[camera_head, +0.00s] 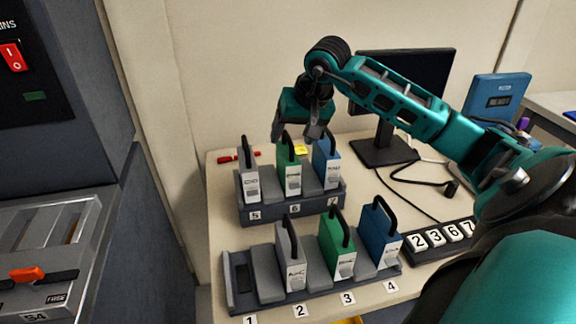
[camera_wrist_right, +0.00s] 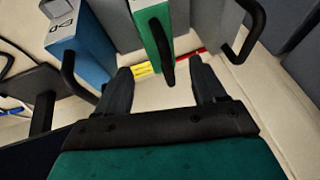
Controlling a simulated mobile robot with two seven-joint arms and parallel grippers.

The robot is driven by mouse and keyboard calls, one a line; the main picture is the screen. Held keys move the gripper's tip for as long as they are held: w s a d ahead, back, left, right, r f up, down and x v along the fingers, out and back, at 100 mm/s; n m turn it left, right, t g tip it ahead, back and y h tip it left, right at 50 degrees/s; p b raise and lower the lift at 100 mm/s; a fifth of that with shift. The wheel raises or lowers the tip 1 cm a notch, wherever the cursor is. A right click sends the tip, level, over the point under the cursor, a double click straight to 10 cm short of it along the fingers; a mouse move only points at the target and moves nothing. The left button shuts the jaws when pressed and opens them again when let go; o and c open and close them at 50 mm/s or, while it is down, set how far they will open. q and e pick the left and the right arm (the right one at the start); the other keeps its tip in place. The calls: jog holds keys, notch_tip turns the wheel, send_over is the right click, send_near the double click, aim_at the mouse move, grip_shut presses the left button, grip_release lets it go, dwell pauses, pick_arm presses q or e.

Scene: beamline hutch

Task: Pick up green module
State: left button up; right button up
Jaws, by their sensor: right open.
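One green module (camera_head: 288,168) with a black handle stands in slot 6 of the back rack (camera_head: 290,209). In the right wrist view that green module (camera_wrist_right: 142,14) is ahead, its black handle (camera_wrist_right: 164,55) showing between my finger tips. A second green module (camera_head: 333,245) stands in slot 3 of the front rack (camera_head: 238,262). My right gripper (camera_head: 297,132) is open, pointing down just above the slot 6 module's handle. Its fingers (camera_wrist_right: 163,75) lie either side of the handle in the wrist view; I cannot tell whether they touch it. My left gripper is not in view.
A grey module (camera_head: 248,172) and a blue module (camera_head: 328,160) flank the slot 6 module closely. The front rack also holds a grey module (camera_head: 290,255) and a blue module (camera_head: 380,235); slot 1 is empty. A monitor (camera_head: 410,80) stands behind my right arm.

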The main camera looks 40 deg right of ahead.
aim_at(286, 146)
jog(key=x, duration=0.2)
jog(key=shift+w+f, duration=0.2)
jog(key=shift+f, duration=0.05)
jog(key=shift+w+f, duration=0.2)
jog(key=shift+f, duration=0.2)
jog(key=c, duration=1.3)
jog(key=shift+o, duration=0.2)
jog(key=shift+r, duration=0.1)
notch_tip(286, 146, up, 20)
jog(key=p, duration=0.3)
grip_shut()
